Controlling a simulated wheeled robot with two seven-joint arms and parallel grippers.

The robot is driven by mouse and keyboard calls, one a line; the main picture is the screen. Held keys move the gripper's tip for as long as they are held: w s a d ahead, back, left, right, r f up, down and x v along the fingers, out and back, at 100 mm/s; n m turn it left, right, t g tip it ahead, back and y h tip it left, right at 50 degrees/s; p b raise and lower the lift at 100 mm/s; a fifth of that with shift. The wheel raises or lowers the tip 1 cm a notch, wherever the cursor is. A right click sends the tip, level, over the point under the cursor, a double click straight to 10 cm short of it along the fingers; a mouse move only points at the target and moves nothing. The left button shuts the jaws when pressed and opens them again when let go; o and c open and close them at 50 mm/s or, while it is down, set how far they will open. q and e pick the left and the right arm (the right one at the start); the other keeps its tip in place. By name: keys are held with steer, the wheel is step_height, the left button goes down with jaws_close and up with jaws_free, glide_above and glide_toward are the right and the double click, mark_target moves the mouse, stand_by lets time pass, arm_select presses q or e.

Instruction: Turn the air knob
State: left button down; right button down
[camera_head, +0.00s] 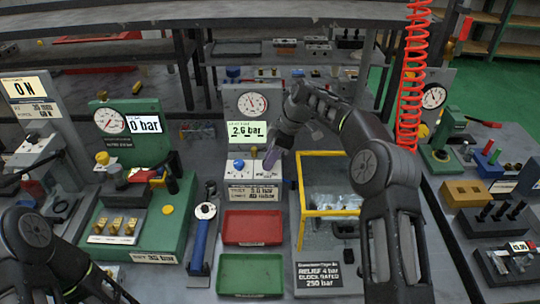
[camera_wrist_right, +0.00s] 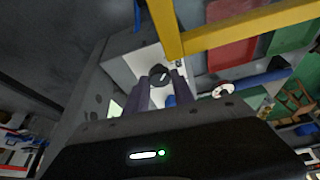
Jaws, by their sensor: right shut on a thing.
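The centre station has a round gauge (camera_head: 252,103) and a green display (camera_head: 246,131) reading about 2.6 bar. A blue knob (camera_head: 238,163) sits on its white panel. My right gripper (camera_head: 268,163) reaches down from the right onto the panel's right side. In the right wrist view, its two fingers (camera_wrist_right: 161,86) are closed around a dark round knob (camera_wrist_right: 159,74) with a light pointer line. The head view mostly hides this knob behind the fingers. My left arm shows at lower left, but its gripper is out of frame.
A yellow-framed guard (camera_head: 329,213) stands just right of the station and close to the gripper in the wrist view (camera_wrist_right: 225,28). A red tray (camera_head: 252,239) and a green tray (camera_head: 250,289) lie in front. A green block station (camera_head: 185,225) stands left.

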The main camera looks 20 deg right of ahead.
stand_by(0.4)
steer(key=c, duration=1.1)
jaws_free()
steer(key=shift+o, duration=0.2)
steer(key=shift+r, duration=0.1)
steer(key=b+v, duration=0.1)
steer(key=v, duration=0.6)
steer(key=shift+r, duration=0.3)
steer(key=shift+d, duration=0.1)
